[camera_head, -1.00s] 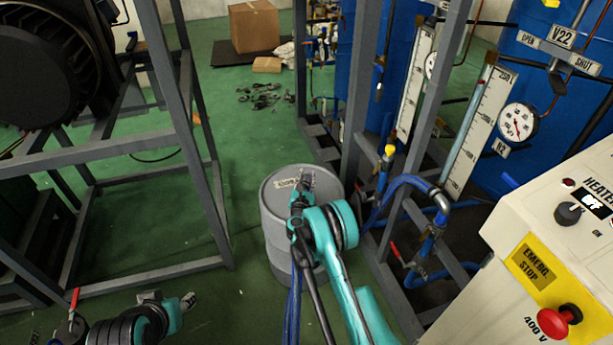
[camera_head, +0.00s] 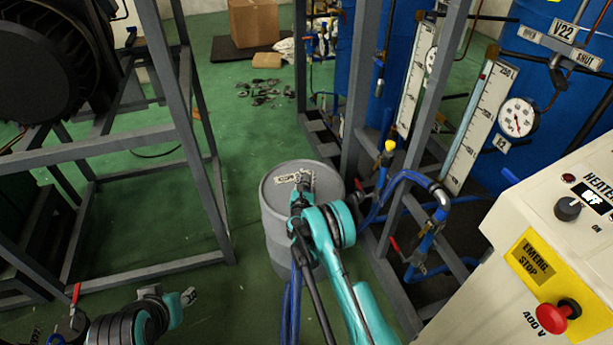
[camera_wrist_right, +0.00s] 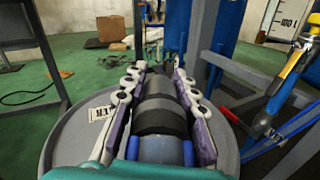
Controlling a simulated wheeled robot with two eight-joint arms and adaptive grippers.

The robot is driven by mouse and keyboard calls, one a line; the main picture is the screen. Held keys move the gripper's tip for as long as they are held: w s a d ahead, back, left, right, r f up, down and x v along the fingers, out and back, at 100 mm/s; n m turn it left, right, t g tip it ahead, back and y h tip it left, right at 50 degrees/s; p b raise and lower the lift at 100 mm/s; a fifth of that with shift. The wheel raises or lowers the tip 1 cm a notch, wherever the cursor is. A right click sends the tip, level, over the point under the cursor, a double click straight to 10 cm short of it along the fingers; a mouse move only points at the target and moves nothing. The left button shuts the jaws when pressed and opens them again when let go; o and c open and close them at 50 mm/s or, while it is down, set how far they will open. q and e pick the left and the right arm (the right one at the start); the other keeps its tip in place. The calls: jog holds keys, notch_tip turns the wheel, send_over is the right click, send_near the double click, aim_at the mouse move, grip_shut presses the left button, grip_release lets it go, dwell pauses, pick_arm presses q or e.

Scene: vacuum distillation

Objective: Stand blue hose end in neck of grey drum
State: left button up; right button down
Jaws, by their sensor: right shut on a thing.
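The grey drum (camera_head: 275,225) stands upright on the green floor in the middle of the head view. Its lid with a white label also shows in the right wrist view (camera_wrist_right: 75,140). My right gripper (camera_head: 303,180) is over the lid. In the wrist view its two padded fingers (camera_wrist_right: 160,70) are closed on both sides of the hose end (camera_wrist_right: 160,118), a ribbed dark grey piece with blue at its near end. The blue hose (camera_head: 290,295) hangs down beside my right arm. The drum's neck is hidden, and I cannot tell whether the hose end touches it. My left gripper (camera_head: 186,298) is low at the left.
Grey frame posts (camera_head: 358,100) stand close to the drum's right, with blue pipes (camera_head: 400,180) behind. A heater cabinet (camera_head: 530,225) with a red stop button fills the lower right. Another grey frame (camera_head: 190,130) is at the left. Green floor between them is open.

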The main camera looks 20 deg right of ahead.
jog(key=shift+f, duration=1.25)
jog(key=c, duration=1.1)
grip_release()
jog(key=shift+f, duration=0.1)
notch_tip(320, 180, up, 10)
jog(key=shift+r, duration=0.1)
